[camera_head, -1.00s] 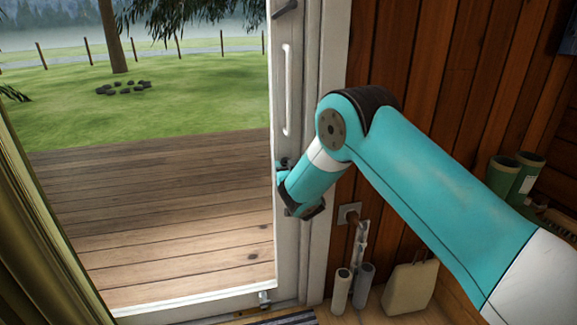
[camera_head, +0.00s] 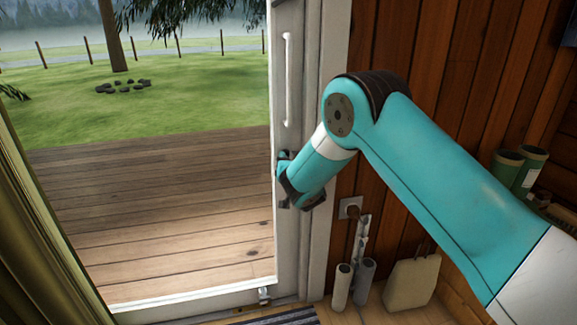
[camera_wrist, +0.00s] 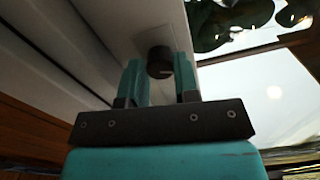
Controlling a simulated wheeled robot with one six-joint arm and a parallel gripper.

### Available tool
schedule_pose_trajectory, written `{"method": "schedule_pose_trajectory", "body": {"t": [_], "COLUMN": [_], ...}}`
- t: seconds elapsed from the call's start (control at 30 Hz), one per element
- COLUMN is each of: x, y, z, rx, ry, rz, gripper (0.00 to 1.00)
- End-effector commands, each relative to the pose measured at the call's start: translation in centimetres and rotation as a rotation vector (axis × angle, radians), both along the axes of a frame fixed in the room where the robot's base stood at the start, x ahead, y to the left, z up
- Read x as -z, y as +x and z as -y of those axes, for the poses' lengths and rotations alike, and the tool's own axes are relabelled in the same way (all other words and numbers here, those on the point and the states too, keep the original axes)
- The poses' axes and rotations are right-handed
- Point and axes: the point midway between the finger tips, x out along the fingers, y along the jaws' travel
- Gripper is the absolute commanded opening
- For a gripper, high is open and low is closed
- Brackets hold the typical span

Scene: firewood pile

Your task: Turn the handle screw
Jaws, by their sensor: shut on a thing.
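The handle screw (camera_wrist: 159,62) is a dark round knob on the pale door frame in the wrist view. My gripper (camera_wrist: 160,76) has one finger on each side of it and is shut on it. In the head view my gripper (camera_head: 284,175) is at the edge of the white door frame (camera_head: 290,240), below the long white pull handle (camera_head: 289,80). My own wrist hides the screw in that view. Any turn of the screw cannot be read from its plain face.
Glass to the left shows a wooden deck (camera_head: 150,210) and lawn. A plank wall (camera_head: 440,60) stands to the right. Below are grey rolls (camera_head: 342,288), a pale bag-like object (camera_head: 410,282) and a striped mat (camera_head: 275,318). Green canisters (camera_head: 520,170) are at the far right.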

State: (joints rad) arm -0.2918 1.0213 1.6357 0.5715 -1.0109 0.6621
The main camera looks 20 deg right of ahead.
Motion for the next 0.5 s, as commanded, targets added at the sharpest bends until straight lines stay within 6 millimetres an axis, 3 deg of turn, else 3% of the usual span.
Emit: {"method": "schedule_pose_trajectory", "body": {"t": [0.5], "x": [0.76], "y": [-0.02], "z": [0.08], "rx": [0.002], "ry": [0.474], "rz": [0.004], "gripper": [0.05]}}
